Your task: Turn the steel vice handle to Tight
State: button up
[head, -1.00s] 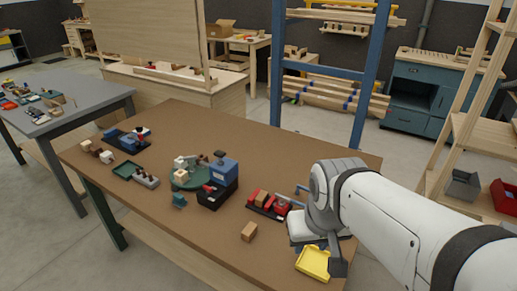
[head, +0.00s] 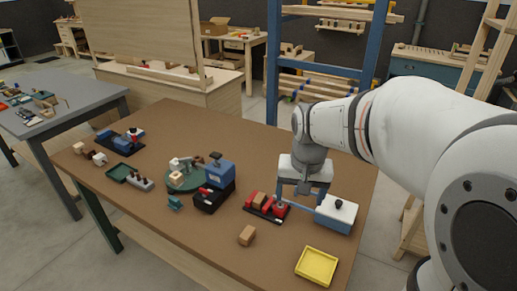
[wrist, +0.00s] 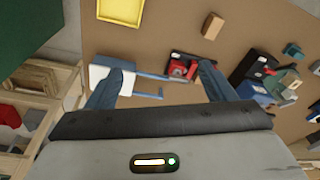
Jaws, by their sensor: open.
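A small red vice (head: 266,205) stands on a dark base on the brown workbench, with a tan wooden block (head: 258,199) in it. It also shows in the wrist view (wrist: 181,68), between my fingers and near the right one. I cannot make out its steel handle or its Tight mark clearly. My gripper (head: 303,190) is open above the bench, just right of the vice, with its fingers pointing down. In the wrist view my gripper (wrist: 158,80) has its fingers wide apart with nothing held. Whether a finger touches anything is hidden.
A white and blue box (head: 337,212) with a black knob stands right of my gripper, with blue bars beside it. A yellow tray (head: 317,266) and a loose wooden block (head: 246,236) lie in front. A blue and black device (head: 215,185) stands left.

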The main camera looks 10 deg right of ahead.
jog(key=w+f+m, duration=0.1)
jog(key=w+f, duration=0.2)
jog(key=w, duration=0.2)
jog(key=w+f+m+g, duration=0.1)
jog(key=w+f, duration=0.2)
jog(key=w, duration=0.3)
jog(key=w+f+m, duration=0.2)
jog(key=w+f, duration=0.1)
jog(key=w, duration=0.2)
jog(key=shift+w+a+g, duration=0.1)
jog(key=shift+w+g, duration=0.2)
jog(key=shift+w, duration=0.1)
jog(key=shift+w+f, duration=0.2)
jog(key=shift+f, duration=0.4)
notch_tip(320, 180, down, 7)
jog(key=shift+r, duration=0.1)
jog(key=shift+c, duration=0.2)
jog(key=c, duration=0.9)
jog(key=shift+a, duration=0.1)
jog(key=shift+c, duration=0.2)
